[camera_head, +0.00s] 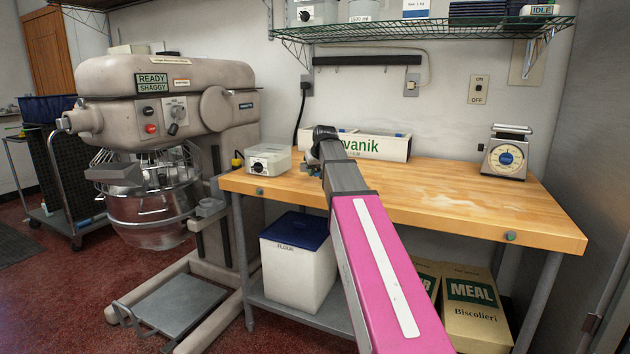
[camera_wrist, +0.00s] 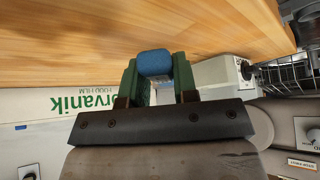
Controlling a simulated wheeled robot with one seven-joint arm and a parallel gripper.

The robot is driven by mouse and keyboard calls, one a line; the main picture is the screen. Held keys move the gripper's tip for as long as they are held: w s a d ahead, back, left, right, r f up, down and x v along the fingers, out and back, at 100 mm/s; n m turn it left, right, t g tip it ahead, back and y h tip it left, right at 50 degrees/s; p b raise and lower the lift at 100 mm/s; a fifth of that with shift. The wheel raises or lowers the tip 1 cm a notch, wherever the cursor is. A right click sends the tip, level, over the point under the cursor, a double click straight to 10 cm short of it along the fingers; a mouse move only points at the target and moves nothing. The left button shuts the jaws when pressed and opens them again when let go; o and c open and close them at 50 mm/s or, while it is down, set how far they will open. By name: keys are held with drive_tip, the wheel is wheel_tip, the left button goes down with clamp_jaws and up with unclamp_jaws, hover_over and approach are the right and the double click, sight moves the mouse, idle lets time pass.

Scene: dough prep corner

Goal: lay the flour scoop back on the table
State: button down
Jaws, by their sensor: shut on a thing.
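My gripper (camera_wrist: 157,78) has dark green fingers and is shut on the flour scoop. In the wrist view the scoop shows as a blue rounded end (camera_wrist: 154,63) between the fingers, with a paler part behind it; the rest of it is hidden. In the head view my arm reaches over the wooden table (camera_head: 460,208) and hides most of the gripper and the scoop. The bare tabletop also fills the top of the wrist view (camera_wrist: 70,40). I cannot tell whether the scoop touches the table.
A long film box (camera_head: 385,145) stands at the table's back, behind my gripper. A small grey box with a knob (camera_head: 268,159) is on the left end, a scale (camera_head: 506,155) on the right. The table between gripper and scale is clear. A mixer (camera_head: 165,95) stands left.

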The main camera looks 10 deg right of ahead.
sight(315, 187)
drive_tip(key=shift+f, duration=1.75)
drive_tip(key=c, duration=0.9)
unclamp_jaws()
drive_tip(key=shift+f, duration=0.1)
drive_tip(key=v, duration=1.2)
